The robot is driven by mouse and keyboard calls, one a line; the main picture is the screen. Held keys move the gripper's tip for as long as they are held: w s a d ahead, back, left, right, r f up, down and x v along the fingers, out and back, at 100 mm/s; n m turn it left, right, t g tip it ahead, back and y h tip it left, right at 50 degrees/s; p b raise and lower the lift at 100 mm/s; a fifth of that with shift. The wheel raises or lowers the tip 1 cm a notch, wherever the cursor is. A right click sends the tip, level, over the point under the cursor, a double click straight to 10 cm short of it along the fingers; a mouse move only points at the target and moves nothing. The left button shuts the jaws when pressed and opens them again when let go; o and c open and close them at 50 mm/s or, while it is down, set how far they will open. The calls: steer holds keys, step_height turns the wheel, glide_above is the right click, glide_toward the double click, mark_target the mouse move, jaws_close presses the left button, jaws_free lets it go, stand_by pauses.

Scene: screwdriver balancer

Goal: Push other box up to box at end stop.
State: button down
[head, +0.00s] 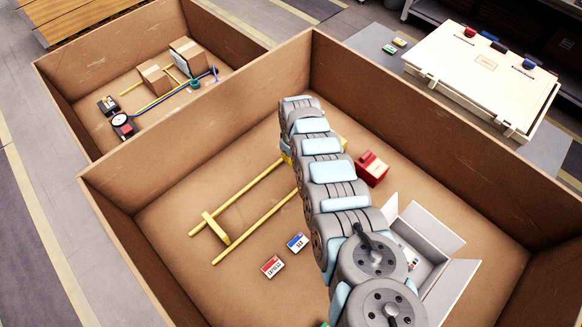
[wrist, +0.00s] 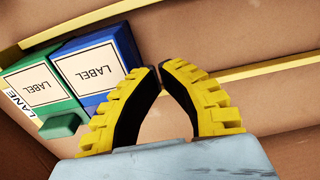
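In the wrist view, a blue box (wrist: 97,70) and a green box (wrist: 38,82), each with a white LABEL panel, sit side by side in the lane. Any small gap between them is hard to make out. My gripper (wrist: 161,67) has its yellow-and-black fingers drawn together at the tips, with nothing between them. The left finger overlaps the blue box's right side; I cannot tell if it touches. In the head view, my arm hides both boxes; the end stop is not clearly visible.
Yellow rails (head: 240,196) and a crosspiece (head: 216,229) lie on the floor of the large bin (head: 160,215). A red box (head: 372,168), an open grey carton (head: 433,243) and red (head: 272,267) and blue (head: 298,243) tags lie around my arm. High bin walls surround this space.

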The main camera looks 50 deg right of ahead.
step_height(320, 180, up, 6)
steer(key=p, duration=0.5)
steer(key=shift+f, duration=0.1)
